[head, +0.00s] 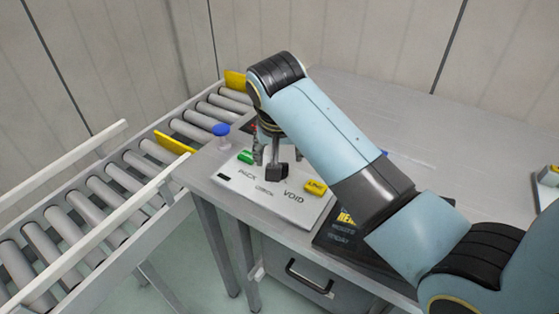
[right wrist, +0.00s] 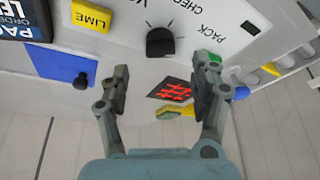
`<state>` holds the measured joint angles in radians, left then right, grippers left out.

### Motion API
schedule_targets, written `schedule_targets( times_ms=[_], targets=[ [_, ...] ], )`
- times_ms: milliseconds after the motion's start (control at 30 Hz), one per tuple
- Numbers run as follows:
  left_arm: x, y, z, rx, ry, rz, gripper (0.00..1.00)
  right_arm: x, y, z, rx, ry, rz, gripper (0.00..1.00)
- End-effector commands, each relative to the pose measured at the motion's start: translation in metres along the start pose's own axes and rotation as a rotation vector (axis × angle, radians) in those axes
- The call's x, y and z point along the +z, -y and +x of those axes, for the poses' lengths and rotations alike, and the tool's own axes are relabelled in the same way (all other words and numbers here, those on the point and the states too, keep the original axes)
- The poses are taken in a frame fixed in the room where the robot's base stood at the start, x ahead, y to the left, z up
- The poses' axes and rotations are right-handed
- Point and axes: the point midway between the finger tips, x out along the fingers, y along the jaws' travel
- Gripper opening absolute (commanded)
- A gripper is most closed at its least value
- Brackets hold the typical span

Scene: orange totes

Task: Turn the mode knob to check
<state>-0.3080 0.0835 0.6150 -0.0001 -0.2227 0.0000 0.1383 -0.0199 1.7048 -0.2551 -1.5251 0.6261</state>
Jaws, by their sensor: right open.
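The black mode knob (right wrist: 160,42) is on a white panel (right wrist: 230,40) in the right wrist view, with the words CHECK and PACK beside it. A small white mark at its upper left side seems to be its pointer; the exact setting is hard to tell. In the head view the panel (head: 260,205) reads PACK and VOID, with a smaller middle word between. My right gripper (right wrist: 162,75) is open, its fingers apart on either side below the knob in the picture, not closed on it. In the head view it (head: 268,155) hangs over the panel. My left gripper is not in view.
A dark sign (head: 340,238) lies right of the panel. A roller conveyor (head: 100,195) runs along the left.

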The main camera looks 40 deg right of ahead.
Motion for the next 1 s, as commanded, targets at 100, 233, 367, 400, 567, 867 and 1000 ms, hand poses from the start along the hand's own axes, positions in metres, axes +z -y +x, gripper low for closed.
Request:
schedule_targets(
  times_ms=[100,233,367,400,567,867,1000],
  targets=[
    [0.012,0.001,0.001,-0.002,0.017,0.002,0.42,0.0,-0.001,0.024,0.002,0.001,-0.001,0.63],
    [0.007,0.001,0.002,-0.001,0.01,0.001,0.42,0.0,0.0,0.043,0.0,0.0,-0.001,0.63],
    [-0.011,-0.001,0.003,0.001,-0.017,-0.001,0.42,0.0,0.0,0.053,0.0,0.0,0.0,0.63],
    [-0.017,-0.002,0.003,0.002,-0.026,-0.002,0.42,0.0,0.0,0.054,0.0,-0.001,0.0,0.63],
    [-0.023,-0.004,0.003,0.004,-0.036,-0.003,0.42,0.0,0.0,0.056,-0.001,-0.001,0.0,0.63],
    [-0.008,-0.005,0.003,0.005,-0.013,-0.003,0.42,0.0,0.0,0.055,-0.001,-0.001,-0.001,0.39],
    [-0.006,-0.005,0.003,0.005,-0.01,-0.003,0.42,0.0,0.0,0.055,-0.001,-0.001,-0.001,0.2]
  ],
)
